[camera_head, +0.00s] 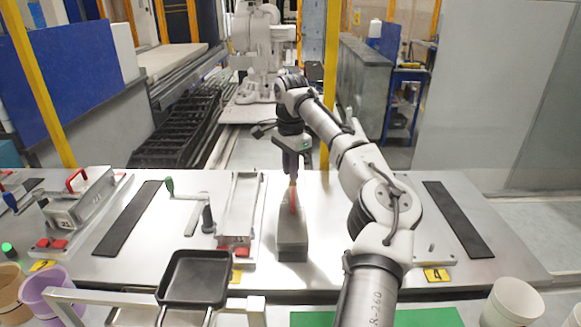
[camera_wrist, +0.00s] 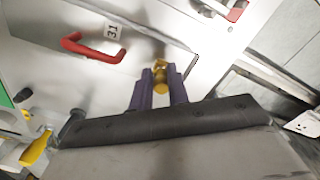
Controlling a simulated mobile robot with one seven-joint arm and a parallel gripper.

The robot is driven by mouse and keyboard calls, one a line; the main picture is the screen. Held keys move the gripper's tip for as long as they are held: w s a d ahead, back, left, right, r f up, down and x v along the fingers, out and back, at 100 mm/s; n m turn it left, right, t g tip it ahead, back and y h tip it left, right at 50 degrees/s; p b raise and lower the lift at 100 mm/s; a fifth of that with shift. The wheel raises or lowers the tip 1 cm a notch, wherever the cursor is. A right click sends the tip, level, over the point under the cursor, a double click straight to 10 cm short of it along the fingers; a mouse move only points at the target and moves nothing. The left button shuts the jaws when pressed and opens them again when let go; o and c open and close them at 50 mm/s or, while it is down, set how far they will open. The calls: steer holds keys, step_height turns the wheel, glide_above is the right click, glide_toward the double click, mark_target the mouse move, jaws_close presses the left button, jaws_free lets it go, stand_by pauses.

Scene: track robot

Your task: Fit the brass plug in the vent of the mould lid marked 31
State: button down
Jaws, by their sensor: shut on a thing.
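My gripper (camera_wrist: 160,88) is shut on the brass plug (camera_wrist: 160,75), which sits between its purple fingertips in the wrist view. Behind the plug is the pale top of the mould lid marked 31 (camera_wrist: 150,40), with a red handle (camera_wrist: 95,47) to the left. In the head view my gripper (camera_head: 292,174) points down above the far end of a long grey block (camera_head: 292,240) that carries a red handle, seen edge-on. I see no vent opening. I cannot tell whether the plug touches the lid.
Another grey lid (camera_head: 80,208) with a red handle stands at the left. A black pan (camera_head: 194,278) is at the front. Dark strips (camera_head: 458,220) lie flat on the table.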

steer(key=shift+f, duration=0.45)
stand_by(0.4)
steer(key=c, duration=1.3)
jaws_free()
